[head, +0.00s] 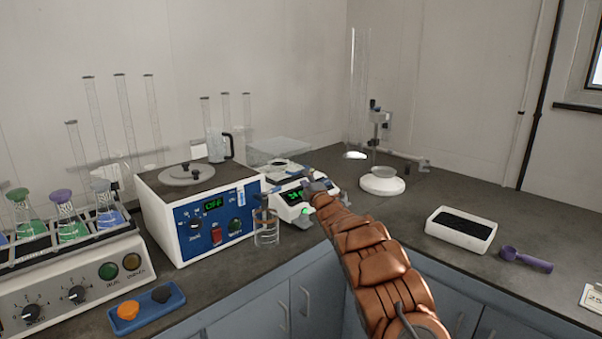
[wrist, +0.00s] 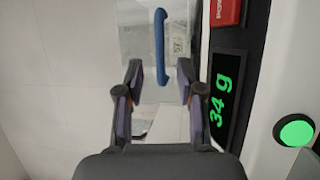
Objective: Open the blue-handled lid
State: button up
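The clear lid (wrist: 135,30) with its blue handle (wrist: 159,45) shows at the top of the wrist view. My gripper (wrist: 163,78) is open, with one finger on each side of the handle's near end. I see a gap on both sides and no clear contact. In the head view my gripper (head: 318,187) is at the balance (head: 292,208), whose green display lights up. The display (wrist: 222,100) reads 34 g in the wrist view. My arm and gripper hide part of the balance, and I cannot make out the handle clearly in the head view.
A white control box (head: 165,205) and a glass beaker (head: 266,228) stand left of the balance. A clear box (head: 280,150) is behind it. A white round stand (head: 382,182), a black-filled tray (head: 461,228) and a purple scoop (head: 526,259) lie to the right.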

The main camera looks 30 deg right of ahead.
aim_at(300, 171)
jog(key=shift+x, duration=1.5)
jog(key=shift+w+r+p, duration=0.15)
jog(key=shift+w+p, duration=0.65)
jog(key=shift+w, duration=0.25)
jog(key=shift+w+d+r, duration=0.1)
jog(key=shift+w+d, duration=0.1)
grip_shut()
